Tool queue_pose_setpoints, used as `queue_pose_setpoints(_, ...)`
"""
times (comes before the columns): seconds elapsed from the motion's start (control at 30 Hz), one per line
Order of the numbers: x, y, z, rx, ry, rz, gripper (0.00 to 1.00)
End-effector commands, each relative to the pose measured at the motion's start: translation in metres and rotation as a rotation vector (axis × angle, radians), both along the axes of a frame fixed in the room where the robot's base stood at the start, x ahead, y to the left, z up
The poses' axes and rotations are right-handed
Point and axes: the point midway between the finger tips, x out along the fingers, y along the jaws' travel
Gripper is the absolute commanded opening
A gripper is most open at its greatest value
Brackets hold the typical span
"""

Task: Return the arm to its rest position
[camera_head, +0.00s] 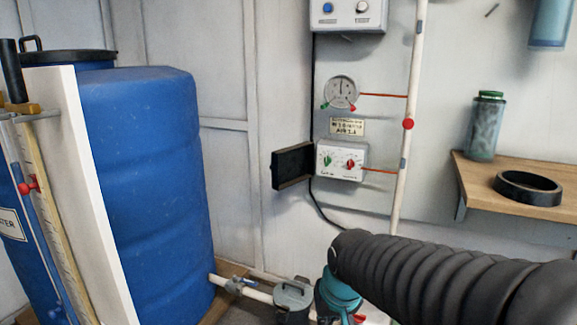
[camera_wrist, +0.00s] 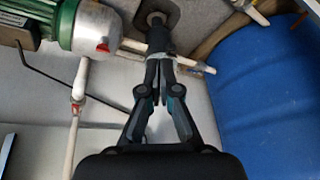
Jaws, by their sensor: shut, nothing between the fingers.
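My gripper (camera_wrist: 159,85) shows in the wrist view with its two dark fingers together and nothing between them. Beyond the fingertips is a dark fitting (camera_wrist: 157,38) near white piping; I cannot tell whether they touch. In the head view my arm, in a black ribbed sleeve (camera_head: 440,280), reaches in from the lower right. It ends near a teal part (camera_head: 340,292) at the bottom middle. The gripper's fingers cannot be made out in that view.
A large blue barrel (camera_head: 150,170) stands left; it also shows in the wrist view (camera_wrist: 270,90). A white pipe (camera_head: 408,100) rises beside a control box (camera_head: 340,170) with its dark cover open. A wooden shelf (camera_head: 530,205) holds a canister (camera_head: 486,125) and a black ring (camera_head: 527,188).

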Motion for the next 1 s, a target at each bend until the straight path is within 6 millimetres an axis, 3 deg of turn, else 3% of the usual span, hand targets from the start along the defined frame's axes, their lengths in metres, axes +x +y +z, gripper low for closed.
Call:
queue_pose_setpoints(0.03,-0.021,-0.013,0.010,-0.019,0.012,0.010,0.00)
queue_pose_setpoints(0.2,-0.080,-0.046,0.027,-0.058,0.038,0.013,0.00)
queue_pose_setpoints(0.4,-0.119,-0.071,0.052,-0.060,-0.036,-0.058,0.00)
queue_pose_setpoints(0.7,-0.131,-0.085,0.086,-0.053,-0.140,-0.126,0.00)
queue_pose_setpoints(1.0,-0.131,-0.086,0.084,-0.054,-0.138,-0.131,0.00)
